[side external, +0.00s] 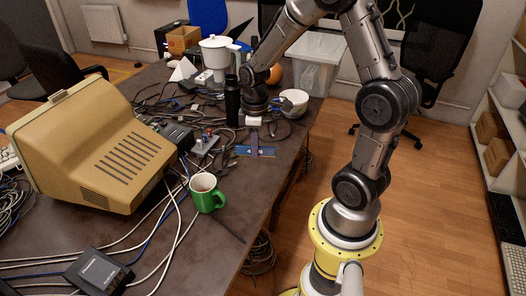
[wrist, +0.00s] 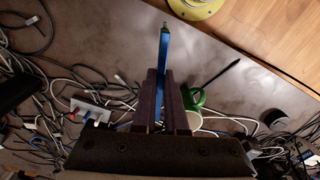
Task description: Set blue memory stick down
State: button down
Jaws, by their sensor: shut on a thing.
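The blue memory stick (side external: 262,152) is a long thin blue strip. It is held near the edge of the dark table (side external: 236,214) in the side view; whether it touches the tabletop I cannot tell. My gripper (side external: 254,148) points down and is shut on it around its middle. In the wrist view the stick (wrist: 163,50) stands out past the two dark fingers (wrist: 161,100); its other part is hidden between them and behind the gripper body.
A green mug (side external: 208,196) stands toward the front. A power strip (side external: 205,145) and many cables lie to the left.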

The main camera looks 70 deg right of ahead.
jog(key=s+d+m, duration=0.4)
jog(key=s+d, duration=0.1)
jog(key=d, duration=0.4)
jog(key=w+d+f, duration=0.4)
jog(key=w+f, duration=0.1)
jog(key=w+d+f, duration=0.5)
jog(key=shift+d, duration=0.1)
jog(key=shift+w+d+f, duration=0.1)
jog(key=shift+w+f, duration=0.05)
jog(key=shift+f, duration=0.1)
jog(key=shift+w+f, duration=0.1)
jog(key=shift+f, duration=1.55)
jog(key=shift+f, duration=0.15)
jog(key=c, duration=1)
grip_release()
jog(key=shift+o, duration=0.2)
